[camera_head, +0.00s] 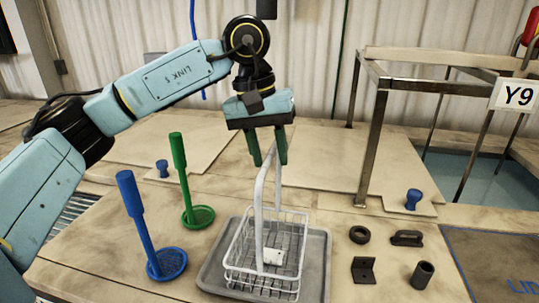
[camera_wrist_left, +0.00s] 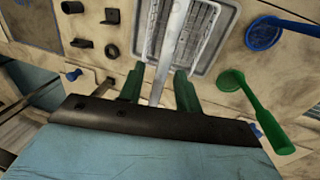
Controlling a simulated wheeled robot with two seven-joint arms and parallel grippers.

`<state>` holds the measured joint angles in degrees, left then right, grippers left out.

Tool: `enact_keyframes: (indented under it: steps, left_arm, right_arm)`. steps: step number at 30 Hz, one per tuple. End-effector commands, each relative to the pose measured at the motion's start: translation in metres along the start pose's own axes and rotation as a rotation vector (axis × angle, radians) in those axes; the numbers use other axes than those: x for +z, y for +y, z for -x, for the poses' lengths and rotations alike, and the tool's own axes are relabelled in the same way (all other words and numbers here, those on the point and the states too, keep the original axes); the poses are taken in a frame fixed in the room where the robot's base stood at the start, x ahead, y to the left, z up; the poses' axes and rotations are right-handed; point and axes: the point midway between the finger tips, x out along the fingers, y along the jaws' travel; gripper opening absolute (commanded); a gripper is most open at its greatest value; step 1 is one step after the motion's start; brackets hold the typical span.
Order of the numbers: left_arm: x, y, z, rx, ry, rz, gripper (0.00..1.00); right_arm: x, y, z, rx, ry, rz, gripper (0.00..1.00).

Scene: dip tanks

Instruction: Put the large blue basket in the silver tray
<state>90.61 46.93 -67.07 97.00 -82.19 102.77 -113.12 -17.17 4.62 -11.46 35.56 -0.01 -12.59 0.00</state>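A blue round strainer basket (camera_head: 168,264) with a tall upright handle stands on the bench, left of the tray. Its dish also shows in the left wrist view (camera_wrist_left: 263,33). The grey metal tray (camera_head: 212,272) holds a white wire basket (camera_head: 240,262) with a tall white handle. My left gripper (camera_head: 267,158) is above the tray, pointing down. Its green fingers stand on either side of the white handle (camera_wrist_left: 172,45), with gaps visible in the left wrist view, so it is open. It is away from the blue basket. My right gripper is not in view.
A green strainer basket (camera_head: 196,216) stands behind the blue one. Small dark parts, including a ring (camera_head: 359,234) and a bracket (camera_head: 363,270), lie right of the tray. A metal frame (camera_head: 372,140) and a tank (camera_head: 480,178) are at the back right.

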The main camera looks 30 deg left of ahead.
Motion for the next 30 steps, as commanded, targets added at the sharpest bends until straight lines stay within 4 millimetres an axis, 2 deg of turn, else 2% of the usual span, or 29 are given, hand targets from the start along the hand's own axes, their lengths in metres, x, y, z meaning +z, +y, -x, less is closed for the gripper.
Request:
enact_keyframes:
  steps: [9,15,21,30]
  left_arm:
    - [0.0,0.001,0.067,0.002,0.003,-0.002,0.34]
    - [0.0,0.0,0.101,0.0,0.001,0.0,0.34]
    - [0.0,0.0,0.112,-0.001,-0.001,-0.002,0.34]
    - [0.0,0.001,0.111,0.0,-0.002,-0.002,0.34]
  right_arm:
    - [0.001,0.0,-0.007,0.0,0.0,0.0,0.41]
    - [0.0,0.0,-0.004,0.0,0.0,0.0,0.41]
    - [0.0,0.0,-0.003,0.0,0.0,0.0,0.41]
    - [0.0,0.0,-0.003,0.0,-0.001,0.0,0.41]
